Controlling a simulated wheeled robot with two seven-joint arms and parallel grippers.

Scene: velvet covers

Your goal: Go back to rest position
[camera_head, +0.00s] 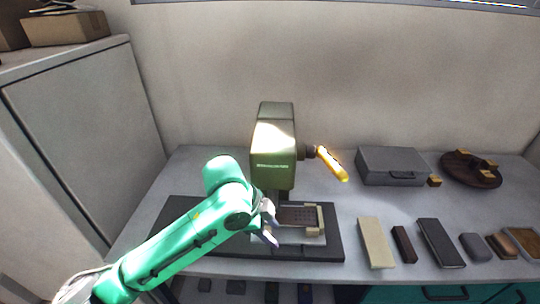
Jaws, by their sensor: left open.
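My left gripper (268,222) is at the end of the green arm that comes in from the lower left. It is open, with nothing visible between its fingers. It is just left of the small plate with a brown insert (300,216) at the foot of a green press-like machine (274,150). I cannot tell whether the fingers touch the plate's edge. A yellow handle (331,163) sticks out from the machine's right side and slopes down to the right. My right gripper is not in view.
A dark base (328,247) lies under the machine on the grey table. To the right are a cream block (376,242), a dark brown block (404,244), a dark flat case (440,243) and other small pieces. A grey case (393,164) and a round brown tray (456,175) stand behind.

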